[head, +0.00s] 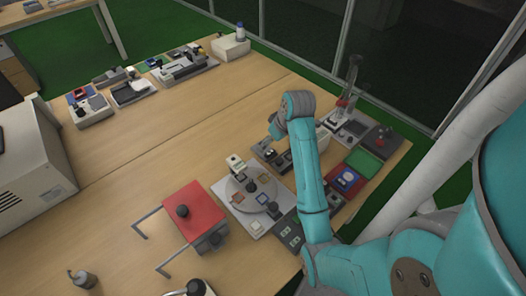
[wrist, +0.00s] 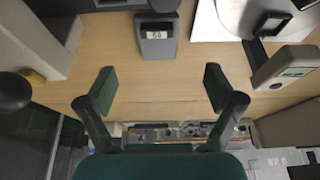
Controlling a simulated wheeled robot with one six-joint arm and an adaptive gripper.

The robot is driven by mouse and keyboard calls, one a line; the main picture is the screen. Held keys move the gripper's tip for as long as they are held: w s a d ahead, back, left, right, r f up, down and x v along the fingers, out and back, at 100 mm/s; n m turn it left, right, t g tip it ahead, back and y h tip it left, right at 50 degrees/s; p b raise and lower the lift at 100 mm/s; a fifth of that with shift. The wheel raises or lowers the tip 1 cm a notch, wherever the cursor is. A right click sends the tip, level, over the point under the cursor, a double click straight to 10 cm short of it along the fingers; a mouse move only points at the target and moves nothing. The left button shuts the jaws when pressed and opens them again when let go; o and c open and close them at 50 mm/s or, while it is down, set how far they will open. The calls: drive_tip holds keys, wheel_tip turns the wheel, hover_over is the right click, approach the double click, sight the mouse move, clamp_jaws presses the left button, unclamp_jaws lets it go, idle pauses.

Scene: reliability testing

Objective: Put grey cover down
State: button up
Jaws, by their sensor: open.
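My gripper (wrist: 159,88) is open in the wrist view, with its two dark green finger pads wide apart and nothing between them. A grey block with a small numbered label (wrist: 157,36) stands on the wooden table beyond the fingertips, apart from them. I cannot tell whether this block is the grey cover; no part is clearly a cover. In the head view my teal arm reaches over the right side of the table, and its bent wrist hides the fingers.
A white turntable unit (head: 229,191) stands left of my arm in the head view, near a red-topped stand (head: 194,208). A green tray (head: 364,163) and a blue-and-red item (head: 347,179) lie right of my arm. The table's middle (head: 150,135) is clear.

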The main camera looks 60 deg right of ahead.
sight(266, 151)
drive_tip(key=shift+d+x, duration=0.2)
drive_tip(key=shift+x, duration=4.05)
drive_tip(key=shift+w, duration=0.1)
drive_tip(key=c, duration=1.3)
drive_tip(key=shift+r, duration=5.1)
drive_tip(key=shift+c, duration=0.2)
